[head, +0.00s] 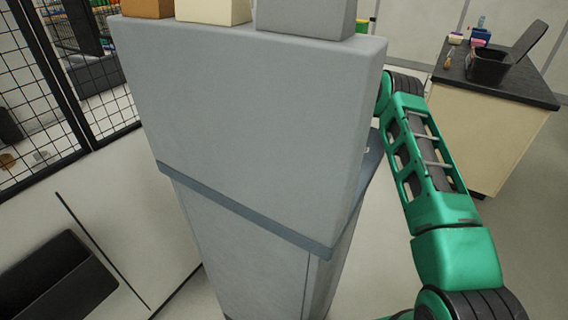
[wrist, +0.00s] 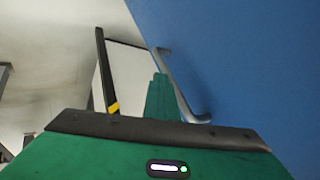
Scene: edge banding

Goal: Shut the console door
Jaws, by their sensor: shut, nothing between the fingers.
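A tall grey console (head: 245,110) fills the middle of the head view, with a blue-grey ledge (head: 245,215) around it at mid height. No door can be made out on the side facing the head camera. In the wrist view a flat blue panel (wrist: 260,70) fills the right; it looks like the door, but how far it stands open cannot be told. A grey bar handle (wrist: 179,92) is on the panel's left part. My green gripper (wrist: 160,85) is shut and empty, its tip just left of the handle; contact is unclear. The console hides it in the head view.
Brown, cream and grey blocks (head: 305,17) sit on the console's top. A dark-topped counter (head: 500,85) with a black bin (head: 488,65) stands at the right. A black mesh fence (head: 40,90) is at the left. Floor (head: 385,245) shows right of the console.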

